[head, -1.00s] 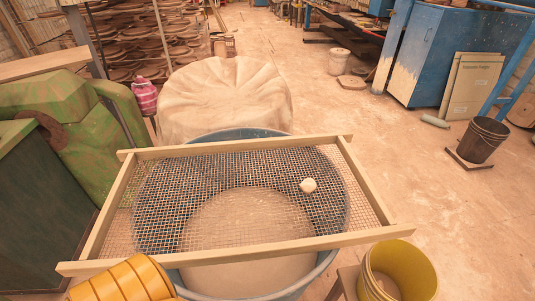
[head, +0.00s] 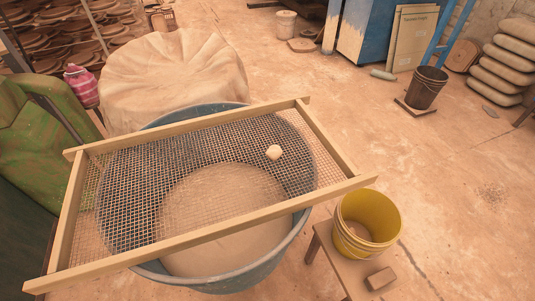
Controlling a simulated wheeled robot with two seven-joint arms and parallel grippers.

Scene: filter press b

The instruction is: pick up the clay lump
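The clay lump (head: 274,152) is small, pale and rounded. It lies on the wire mesh of a wooden-framed sieve (head: 207,234), toward the right end of the mesh. The sieve rests across the rim of a large blue tub (head: 252,273), which holds pale slurry below the mesh. Neither of my grippers shows in the head view.
A yellow bucket (head: 366,222) and a small brown block (head: 380,278) stand on a wooden stool (head: 335,262) at the right of the tub. A cloth-covered round form (head: 175,80) stands behind. Green machinery (head: 40,150) is at left. Open floor lies right.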

